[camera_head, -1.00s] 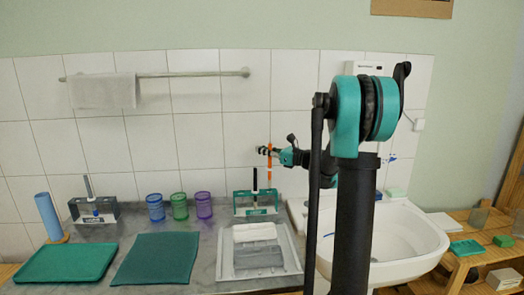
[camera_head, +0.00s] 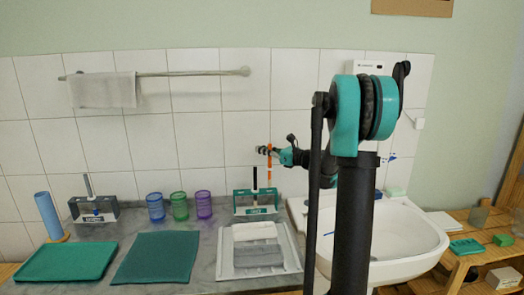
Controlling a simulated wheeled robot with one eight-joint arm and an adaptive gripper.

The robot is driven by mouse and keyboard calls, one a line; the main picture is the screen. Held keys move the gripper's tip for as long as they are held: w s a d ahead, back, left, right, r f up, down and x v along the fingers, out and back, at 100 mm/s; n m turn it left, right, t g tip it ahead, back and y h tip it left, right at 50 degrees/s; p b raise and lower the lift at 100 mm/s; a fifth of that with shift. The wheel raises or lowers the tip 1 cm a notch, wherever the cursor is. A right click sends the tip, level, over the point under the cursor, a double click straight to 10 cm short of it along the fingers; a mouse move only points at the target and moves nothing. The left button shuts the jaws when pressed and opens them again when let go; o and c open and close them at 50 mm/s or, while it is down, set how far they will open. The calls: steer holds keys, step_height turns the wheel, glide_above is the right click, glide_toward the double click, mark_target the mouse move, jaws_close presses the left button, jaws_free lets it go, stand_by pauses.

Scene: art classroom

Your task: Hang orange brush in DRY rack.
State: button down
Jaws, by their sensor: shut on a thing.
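My gripper (camera_head: 265,150) is shut on the orange brush (camera_head: 270,166), which hangs upright from it in front of the tiled wall. A black-handled brush (camera_head: 255,178) stands in the same rack, left of the orange one. A grey rack (camera_head: 94,211) with a brush in it stands at the left. The labels on both racks are too small to read.
Blue, green and purple cups (camera_head: 180,207) stand between the racks. A tray with folded cloths (camera_head: 283,270) lies before the green rack. Green mats (camera_head: 155,259) lie at left. A sink (camera_head: 405,240) is at right, partly behind my arm. A towel rail (camera_head: 190,74) is above.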

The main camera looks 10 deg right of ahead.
steer(key=shift+f, duration=0.15)
steer(key=shift+f, duration=2.6)
steer(key=shift+f, duration=1.9)
